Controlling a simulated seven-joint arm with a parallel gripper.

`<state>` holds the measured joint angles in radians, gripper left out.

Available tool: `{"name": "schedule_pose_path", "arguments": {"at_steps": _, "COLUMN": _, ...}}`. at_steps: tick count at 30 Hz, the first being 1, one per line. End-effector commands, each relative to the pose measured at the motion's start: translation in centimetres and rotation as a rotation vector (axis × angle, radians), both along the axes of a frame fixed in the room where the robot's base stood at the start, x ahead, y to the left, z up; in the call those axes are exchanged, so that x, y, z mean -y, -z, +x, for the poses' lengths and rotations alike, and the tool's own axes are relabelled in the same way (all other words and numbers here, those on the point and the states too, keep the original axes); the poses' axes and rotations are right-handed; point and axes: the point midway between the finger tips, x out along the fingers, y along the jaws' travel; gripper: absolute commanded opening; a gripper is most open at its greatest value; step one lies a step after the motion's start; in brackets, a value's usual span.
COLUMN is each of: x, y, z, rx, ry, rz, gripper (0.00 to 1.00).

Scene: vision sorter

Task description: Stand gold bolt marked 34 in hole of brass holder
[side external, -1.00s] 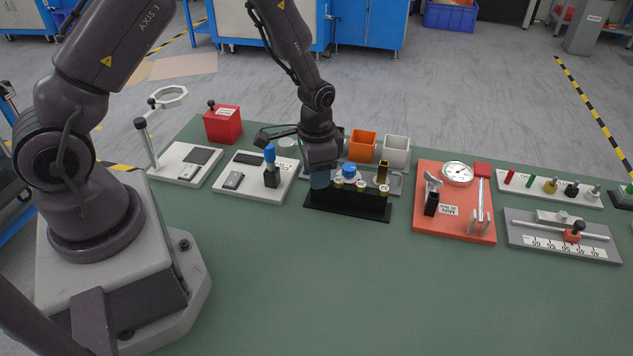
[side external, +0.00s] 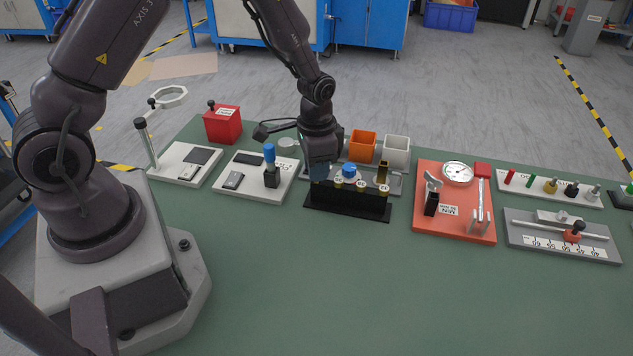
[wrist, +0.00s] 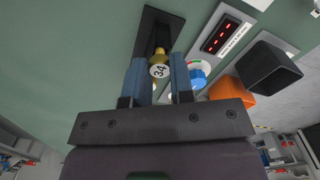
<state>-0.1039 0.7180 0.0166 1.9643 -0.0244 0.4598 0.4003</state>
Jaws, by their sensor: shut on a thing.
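The gold bolt marked 34 (wrist: 158,68) shows its numbered round head between my two blue fingers in the wrist view. My gripper (wrist: 158,78) is shut on it. In the side view my gripper (side external: 320,172) is at the left end of a black rack (side external: 347,208), and the held bolt is hidden there. I cannot tell whether its lower end is clear of the rack. A brass-coloured upright holder (side external: 383,170) with a dark opening stands behind the rack's right part, to the right of my gripper.
Several other gold-headed bolts (side external: 361,185) stand in the rack. A blue knob (side external: 349,169) is behind it. An orange bin (side external: 362,143) and a white bin (side external: 397,152) stand further back. An orange plate (side external: 454,225) with a gauge lies right. The front table is clear.

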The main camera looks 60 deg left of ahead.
Motion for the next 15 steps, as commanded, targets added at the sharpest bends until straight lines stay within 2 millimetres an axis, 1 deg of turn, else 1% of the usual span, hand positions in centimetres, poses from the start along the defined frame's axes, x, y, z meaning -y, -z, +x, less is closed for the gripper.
{"name": "schedule_pose_path", "arguments": {"at_steps": 15, "x": 0.0, "y": -2.7, "z": 0.0, "rx": 0.002, "ry": 0.000, "rz": 0.000, "gripper": 0.03}}
